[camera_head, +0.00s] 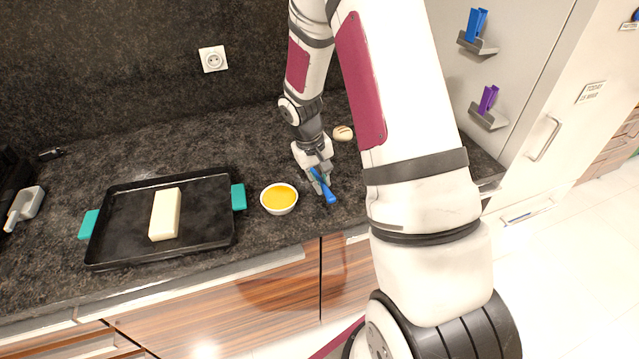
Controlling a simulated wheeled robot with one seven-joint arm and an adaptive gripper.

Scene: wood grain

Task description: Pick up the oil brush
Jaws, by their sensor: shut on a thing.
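The oil brush (329,196) has a blue handle and lies at my gripper, close to the front part of the dark counter. My gripper (321,182) points down and is shut on the brush. The fingers and the arm hide part of the brush, and I cannot tell whether it touches the counter. A white bowl (279,209) of yellow oil (279,197) stands just left of the brush.
A black tray (205,225) with teal handles holds a pale block (165,214). A small bread roll (342,133) lies behind my gripper. A grey scoop-like thing (25,207) is at far left. Blue (475,24) and purple (488,99) items sit in wall holders. The back counter is fairly clear.

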